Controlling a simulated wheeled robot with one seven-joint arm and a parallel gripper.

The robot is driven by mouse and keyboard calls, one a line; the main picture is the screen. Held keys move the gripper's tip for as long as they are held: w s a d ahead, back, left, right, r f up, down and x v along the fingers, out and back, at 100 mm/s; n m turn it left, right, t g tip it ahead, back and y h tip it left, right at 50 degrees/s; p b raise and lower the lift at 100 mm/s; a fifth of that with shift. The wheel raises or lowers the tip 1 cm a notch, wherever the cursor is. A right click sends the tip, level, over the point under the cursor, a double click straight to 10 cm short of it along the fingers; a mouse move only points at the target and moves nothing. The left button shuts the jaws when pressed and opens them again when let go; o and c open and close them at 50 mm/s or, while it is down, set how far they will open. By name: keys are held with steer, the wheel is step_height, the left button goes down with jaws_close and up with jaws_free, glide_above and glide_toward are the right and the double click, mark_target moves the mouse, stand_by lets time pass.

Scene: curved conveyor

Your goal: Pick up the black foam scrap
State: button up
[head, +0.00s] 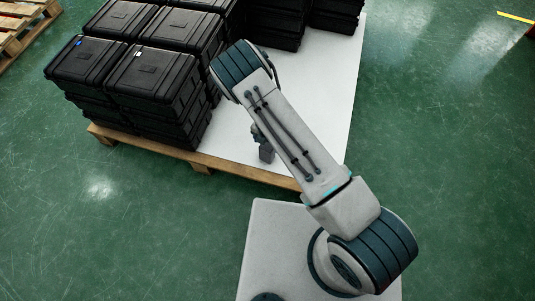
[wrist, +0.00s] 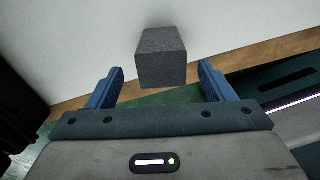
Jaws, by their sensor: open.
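The black foam scrap (wrist: 161,57) is a dark grey, speckled block in the wrist view, at the upper middle. It is on the white top of the pallet, close to its wooden edge. My gripper (wrist: 161,72) is open and empty, with one blue finger to each side of the block in the picture. The block shows mostly beyond the fingertips, and I see no contact. In the head view my arm hides most of this area. A small grey shape shows beside the arm there, and I cannot tell whether it is the block or my gripper.
Stacks of black cases (head: 150,75) stand on the left and back of the wooden pallet (head: 230,168). A dark case edge (wrist: 15,110) shows at the left of the wrist view. The white pallet top (head: 335,90) is bare on the right. Green floor surrounds it.

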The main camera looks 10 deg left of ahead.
step_height(320, 180, down, 7)
steer(key=b, duration=0.3)
steer(key=shift+w+d+f, duration=0.15)
steer(key=shift+f, duration=0.05)
steer(key=shift+c, duration=0.2)
steer(key=shift+r, duration=0.1)
steer(key=c, duration=1)
